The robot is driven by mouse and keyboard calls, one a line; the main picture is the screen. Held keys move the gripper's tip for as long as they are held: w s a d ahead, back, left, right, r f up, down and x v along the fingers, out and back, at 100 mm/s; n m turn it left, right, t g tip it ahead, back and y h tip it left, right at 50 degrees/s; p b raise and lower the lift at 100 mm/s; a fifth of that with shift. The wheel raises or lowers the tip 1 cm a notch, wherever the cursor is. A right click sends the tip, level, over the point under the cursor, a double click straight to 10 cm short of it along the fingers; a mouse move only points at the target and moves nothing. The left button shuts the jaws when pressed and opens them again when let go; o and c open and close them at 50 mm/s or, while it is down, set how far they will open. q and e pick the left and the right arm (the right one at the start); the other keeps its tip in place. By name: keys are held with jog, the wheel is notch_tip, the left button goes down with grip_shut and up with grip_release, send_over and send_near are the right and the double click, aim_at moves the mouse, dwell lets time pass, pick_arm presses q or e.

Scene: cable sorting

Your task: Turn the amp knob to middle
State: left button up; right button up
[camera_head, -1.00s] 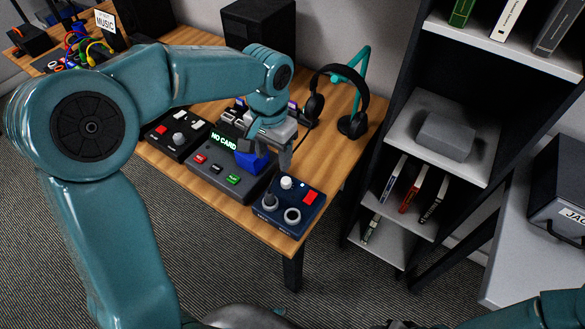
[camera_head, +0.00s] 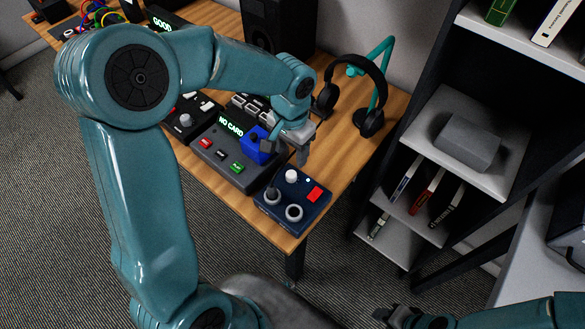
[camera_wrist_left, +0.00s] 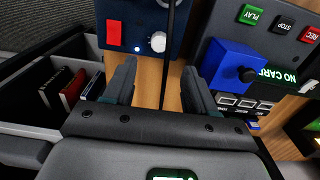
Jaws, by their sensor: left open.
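The amp appears to be the dark navy box (camera_head: 277,208) at the front table corner. Its white knob (camera_head: 292,176) stands upright beside a red button; its pointing direction is too small to read. My left gripper (camera_head: 286,153) is open behind the amp, apart from the knob. In the left wrist view the white knob (camera_wrist_left: 158,41) lies beyond the open fingers (camera_wrist_left: 158,78). A thin black strand runs between the fingers toward the amp. My right gripper (camera_head: 413,317) is partly visible at the bottom edge; its opening is unclear.
A blue block (camera_head: 252,146) with a black knob stands on the grey NO CARD device (camera_head: 216,157), close to my left gripper. Headphones (camera_head: 371,118) hang on a teal stand behind. A black shelf (camera_head: 400,190) stands right of the table.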

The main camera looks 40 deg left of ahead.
aim_at(291, 174)
pick_arm(q)
notch_tip(291, 174, down, 8)
jog(key=shift+s+f, duration=0.15)
jog(key=shift+f, duration=0.1)
grip_shut()
